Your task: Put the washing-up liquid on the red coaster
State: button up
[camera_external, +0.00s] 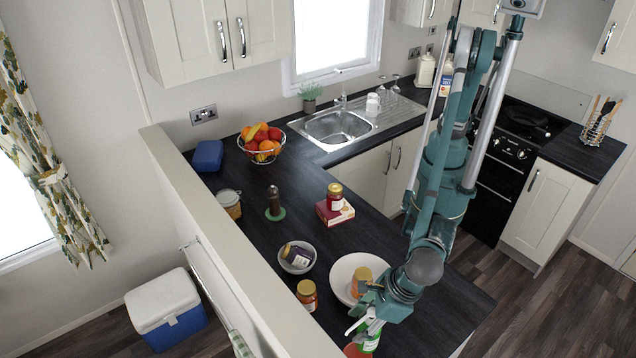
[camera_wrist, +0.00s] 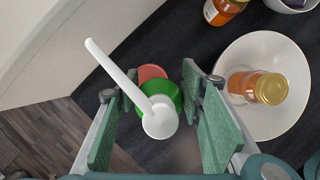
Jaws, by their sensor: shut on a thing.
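The washing-up liquid is a green bottle (camera_wrist: 168,93) with a white pump top and long white spout. It stands between the fingers of my gripper (camera_wrist: 160,100), which is shut on it. In the external view the bottle (camera_external: 369,343) shows under my gripper (camera_external: 368,312) at the near end of the dark worktop. The red coaster (camera_wrist: 150,73) shows just past the bottle in the wrist view, partly covered by it. In the external view a sliver of the coaster (camera_external: 354,351) shows at the bottle's lower left. I cannot tell whether the bottle touches it.
A white dish (camera_external: 341,279) holding an orange jar (camera_external: 361,281) is close beside my gripper. Another jar (camera_external: 307,294) and a small bowl (camera_external: 297,258) stand to the left. A low wall (camera_external: 230,255) borders the worktop. A red box (camera_external: 334,213) lies farther back.

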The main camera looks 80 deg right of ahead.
jog(key=shift+f, duration=1.85)
jog(key=shift+f, duration=0.2)
jog(key=o, duration=1.2)
jog(key=shift+c, duration=0.2)
jog(key=shift+r, duration=0.2)
jog(key=shift+v, duration=6)
jog(key=shift+d, duration=0.1)
